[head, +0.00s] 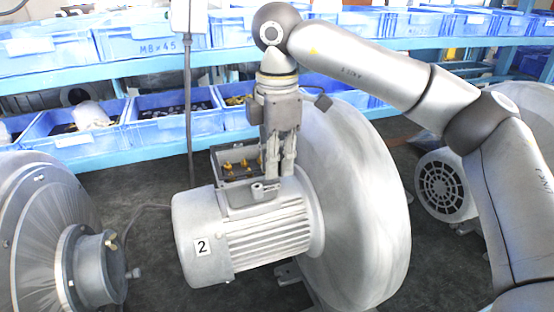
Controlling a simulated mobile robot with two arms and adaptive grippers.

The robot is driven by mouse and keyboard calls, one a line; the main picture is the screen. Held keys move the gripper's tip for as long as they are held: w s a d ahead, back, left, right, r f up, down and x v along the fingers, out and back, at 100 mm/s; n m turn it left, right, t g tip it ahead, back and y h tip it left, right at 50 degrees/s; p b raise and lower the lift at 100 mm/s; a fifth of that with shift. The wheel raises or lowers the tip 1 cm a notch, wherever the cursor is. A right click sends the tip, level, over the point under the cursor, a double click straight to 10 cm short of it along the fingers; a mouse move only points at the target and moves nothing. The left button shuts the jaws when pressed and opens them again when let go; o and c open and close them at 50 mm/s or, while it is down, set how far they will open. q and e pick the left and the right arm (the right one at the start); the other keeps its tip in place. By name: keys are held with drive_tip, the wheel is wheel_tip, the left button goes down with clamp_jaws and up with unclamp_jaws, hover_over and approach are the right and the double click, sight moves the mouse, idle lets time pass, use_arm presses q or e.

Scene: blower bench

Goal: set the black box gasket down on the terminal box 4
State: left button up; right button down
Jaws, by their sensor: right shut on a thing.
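My right gripper (279,168) points down, with its fingers close together, at the right end of an open terminal box (238,181) with yellow brass terminals inside. My left gripper is not in view.
The grey motor (250,240) and the large round blower housing (360,200) stand close to my right gripper. Another blower (40,230) is at left and a fan-covered motor (445,187) at right. Blue bins (150,42) fill the shelves behind. A cable (188,110) hangs left of the box.

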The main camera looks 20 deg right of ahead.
drive_tip(key=shift+f+b, duration=0.8)
drive_tip(key=shift+f, duration=0.15)
idle(0.9)
drive_tip(key=c, duration=1.4)
unclamp_jaws()
wheel_tip(320, 180, up, 12)
